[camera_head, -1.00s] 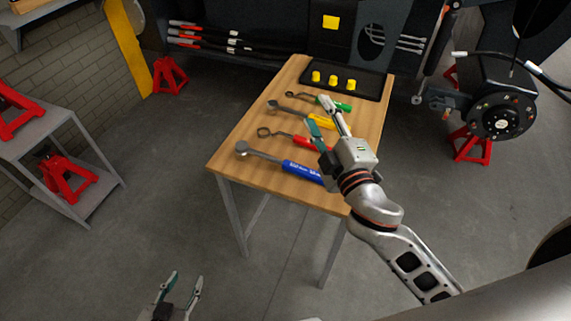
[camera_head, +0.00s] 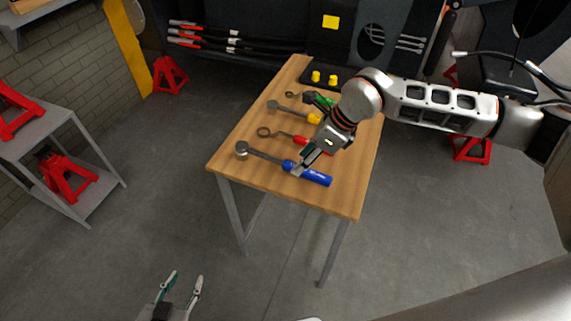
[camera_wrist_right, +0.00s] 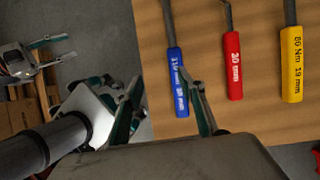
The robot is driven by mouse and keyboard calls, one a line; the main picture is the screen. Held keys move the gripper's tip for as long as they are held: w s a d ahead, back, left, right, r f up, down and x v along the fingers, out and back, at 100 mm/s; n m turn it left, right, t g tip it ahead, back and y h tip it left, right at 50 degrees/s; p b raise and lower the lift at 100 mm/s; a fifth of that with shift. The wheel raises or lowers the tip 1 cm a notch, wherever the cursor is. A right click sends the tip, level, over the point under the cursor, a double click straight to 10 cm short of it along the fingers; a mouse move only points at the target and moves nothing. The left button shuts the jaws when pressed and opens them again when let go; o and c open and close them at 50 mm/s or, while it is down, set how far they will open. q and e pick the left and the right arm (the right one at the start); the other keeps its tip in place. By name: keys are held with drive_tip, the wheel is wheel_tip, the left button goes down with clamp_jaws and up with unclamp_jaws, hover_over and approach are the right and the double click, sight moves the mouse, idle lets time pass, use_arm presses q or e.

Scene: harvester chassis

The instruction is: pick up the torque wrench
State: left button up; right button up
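A wrench with a long blue handle (camera_head: 315,177) and a round metal head lies nearest the front edge of the wooden table (camera_head: 240,160). A similar wrench with a yellow handle (camera_head: 314,118) lies farther back. The label on the blue handle (camera_wrist_right: 178,85) is partly legible in the wrist view; the yellow handle (camera_wrist_right: 291,65) reads 80 Nm 19 mm. My right gripper (camera_head: 301,168) is open above the blue handle. In the wrist view its fingertips (camera_wrist_right: 162,77) are apart, with the blue handle near the right finger; contact is unclear. My left gripper (camera_head: 184,283) is open and empty, away from the table.
A red-handled ring spanner (camera_head: 299,141) lies between both wrenches. A green-handled spanner (camera_head: 326,100) lies behind, partly hidden by my right arm. A shelf with red stands (camera_head: 67,177) is at left.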

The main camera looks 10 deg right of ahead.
sight(311, 172)
drive_tip(key=shift+w+d+h, duration=0.25)
drive_tip(key=shift+d, duration=0.35)
drive_tip(key=shift+w+d+h, duration=0.2)
drive_tip(key=shift+d+h, duration=0.05)
drive_tip(key=shift+d, duration=0.3)
drive_tip(key=shift+w+d+f, duration=0.15)
drive_tip(key=shift+d+f, duration=0.1)
drive_tip(key=shift+f, duration=0.1)
drive_tip(key=p+x, duration=0.1)
drive_tip(key=x, duration=0.6)
drive_tip(key=shift+w+f, duration=0.1)
clamp_jaws()
